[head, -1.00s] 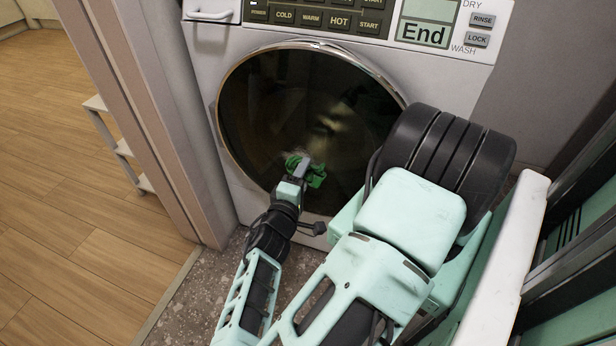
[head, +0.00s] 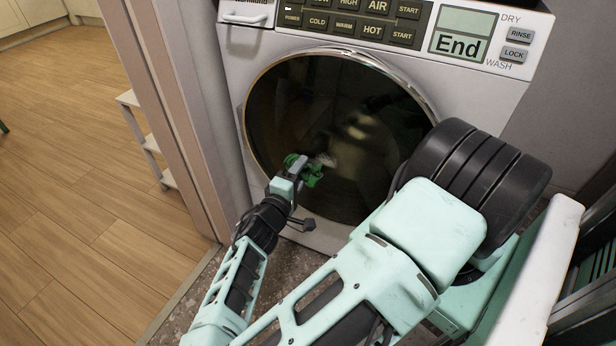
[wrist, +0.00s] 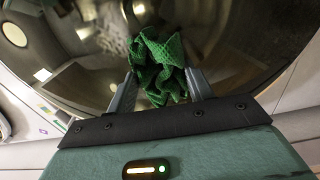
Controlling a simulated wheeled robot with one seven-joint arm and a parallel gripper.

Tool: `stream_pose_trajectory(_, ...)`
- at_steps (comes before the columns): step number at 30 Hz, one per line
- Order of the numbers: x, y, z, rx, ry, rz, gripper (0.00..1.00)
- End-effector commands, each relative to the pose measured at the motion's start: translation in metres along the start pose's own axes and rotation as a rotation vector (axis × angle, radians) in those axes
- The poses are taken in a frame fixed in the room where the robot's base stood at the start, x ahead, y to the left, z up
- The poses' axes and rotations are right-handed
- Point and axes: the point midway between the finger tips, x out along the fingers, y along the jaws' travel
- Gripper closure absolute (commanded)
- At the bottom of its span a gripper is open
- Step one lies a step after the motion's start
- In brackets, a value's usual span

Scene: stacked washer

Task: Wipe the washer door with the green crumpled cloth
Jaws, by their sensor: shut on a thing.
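The washer door (head: 375,105) is a round dark glass with a silver rim, shut in the front of the white washer. It fills much of the wrist view (wrist: 60,40). A pale whitish smudge (head: 326,160) shows on the lower left part of the glass. My gripper (head: 301,170) is shut on the green crumpled cloth (wrist: 160,66), which bunches out between and past the fingertips. The cloth (head: 313,177) is in front of the lower left of the door, just left of the smudge. I cannot tell whether it touches the glass.
The control panel (head: 400,28) with a display reading "End" is above the door. A grey-pink wall edge (head: 165,100) stands close on the left, with white steps (head: 150,140) beyond it. Open wooden floor (head: 70,180) lies further left.

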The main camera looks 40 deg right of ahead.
Motion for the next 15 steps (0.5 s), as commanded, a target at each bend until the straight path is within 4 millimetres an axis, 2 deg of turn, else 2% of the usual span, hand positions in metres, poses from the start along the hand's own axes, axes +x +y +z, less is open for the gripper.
stream_pose_trajectory(5, 0.0, 0.001, -0.006, -0.001, -0.001, 0.001, 0.66)
stream_pose_trajectory(15, 0.002, 0.025, -0.006, -0.001, -0.001, 0.001, 0.66)
